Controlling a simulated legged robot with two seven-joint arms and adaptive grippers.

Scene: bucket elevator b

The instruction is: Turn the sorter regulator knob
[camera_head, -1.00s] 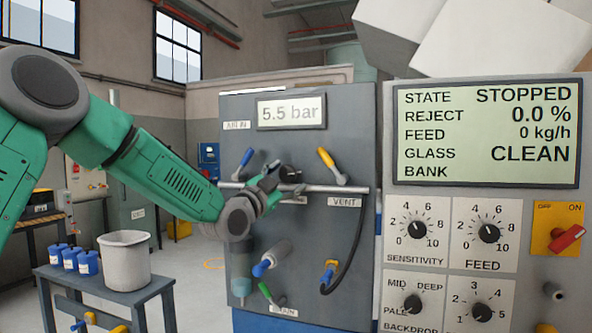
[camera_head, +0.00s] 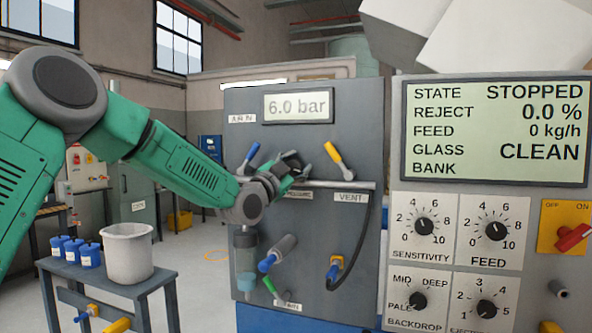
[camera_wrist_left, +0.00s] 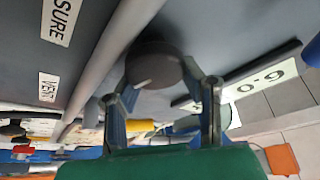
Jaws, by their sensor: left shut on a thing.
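The dark round regulator knob (camera_wrist_left: 153,62) sits on the grey panel, above the pipe, with a small pale mark on its face. In the head view my left gripper (camera_head: 287,169) reaches the panel from the left and mostly hides the knob. In the left wrist view the two fingers of my left gripper (camera_wrist_left: 160,88) are on either side of the knob, shut on it. The pressure display (camera_head: 298,107) above it reads 6.0 bar. My right gripper is not in view.
A horizontal pipe (camera_head: 335,184) runs just below the knob. A blue lever (camera_head: 248,158) and a yellow lever (camera_head: 338,158) flank it. A black hose (camera_head: 362,240) hangs at the right. The control panel (camera_head: 445,205) with dials stands further right.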

